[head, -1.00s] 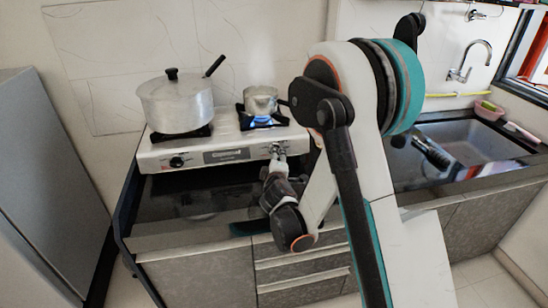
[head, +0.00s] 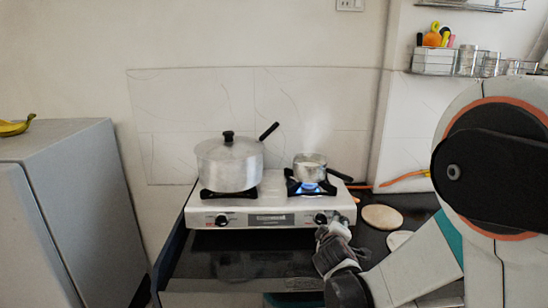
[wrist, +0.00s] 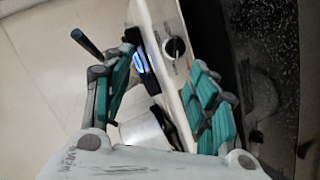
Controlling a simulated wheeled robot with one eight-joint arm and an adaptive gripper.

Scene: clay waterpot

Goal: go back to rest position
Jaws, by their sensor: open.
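My gripper (head: 333,238) is in front of the stove's right knob (head: 321,218), close to it; contact cannot be told. In the wrist view, my gripper (wrist: 163,92) has its teal-padded fingers spread apart, with nothing held between them. The white stove (head: 270,216) stands on the dark counter, and its right burner has a blue flame (head: 310,187). A knob also shows beyond the fingers in the wrist view (wrist: 175,48). My arm fills the right of the head view.
A large lidded pot (head: 229,165) sits on the left burner. A small steaming pot (head: 310,167) is over the flame. A round board (head: 382,217) lies right of the stove. A grey fridge (head: 70,200) with bananas (head: 16,126) stands left. A rack with jars (head: 470,60) hangs above right.

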